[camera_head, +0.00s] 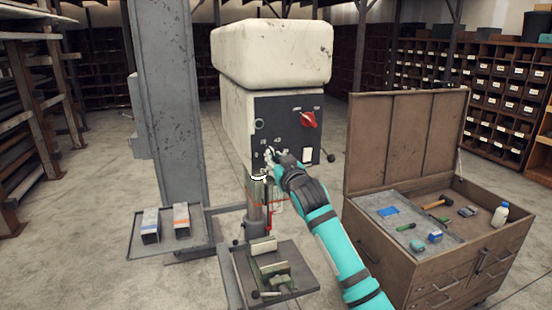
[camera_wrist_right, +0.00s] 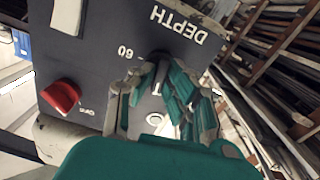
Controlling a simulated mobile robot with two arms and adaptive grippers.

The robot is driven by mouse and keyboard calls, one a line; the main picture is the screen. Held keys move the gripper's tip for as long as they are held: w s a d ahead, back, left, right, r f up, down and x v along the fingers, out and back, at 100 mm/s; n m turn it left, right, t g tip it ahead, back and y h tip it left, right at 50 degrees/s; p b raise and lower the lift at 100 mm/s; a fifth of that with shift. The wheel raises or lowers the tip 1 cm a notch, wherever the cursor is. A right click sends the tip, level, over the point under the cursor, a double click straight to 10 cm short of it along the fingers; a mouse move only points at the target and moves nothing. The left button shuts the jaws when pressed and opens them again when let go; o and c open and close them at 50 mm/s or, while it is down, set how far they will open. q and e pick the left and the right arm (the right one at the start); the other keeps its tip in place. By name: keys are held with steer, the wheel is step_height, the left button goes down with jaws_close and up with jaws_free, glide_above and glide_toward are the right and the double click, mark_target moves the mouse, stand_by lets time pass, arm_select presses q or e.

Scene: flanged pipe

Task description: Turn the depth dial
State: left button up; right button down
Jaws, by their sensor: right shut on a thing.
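The drill press (camera_head: 270,60) has a dark control panel (camera_head: 285,115) on its front. My right gripper (camera_head: 270,158) reaches the lower left of this panel. In the right wrist view, my right gripper (camera_wrist_right: 162,95) has its fingers shut around the black depth dial (camera_wrist_right: 158,58). The dial is mostly hidden by the fingers. The word DEPTH and the number 60 show upside down beside it. White marks show between the fingers, but I cannot read the dial's setting. My left gripper is not in view.
A red switch (camera_head: 309,119) sits at the panel's upper right; it also shows in the wrist view (camera_wrist_right: 61,96). An open tool chest (camera_head: 420,262) stands at the right. A small tray (camera_head: 150,243) with two boxes is at the left. The vise table (camera_head: 290,250) is below.

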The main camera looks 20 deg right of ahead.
steer(key=shift+r+n+p, duration=0.15)
steer(key=shift+n+p, duration=0.05)
steer(key=shift+n, duration=0.85)
steer(key=shift+r+n+p, duration=0.1)
steer(key=shift+n+p, duration=0.1)
steer(key=shift+n, duration=0.85)
steer(key=c, duration=1.6)
jaws_free()
steer(key=shift+c, duration=0.2)
steer(key=shift+o, duration=1.4)
steer(key=shift+w+f, duration=0.15)
steer(key=shift+f, duration=0.05)
steer(key=s, duration=1.2)
steer(key=shift+d, duration=0.2)
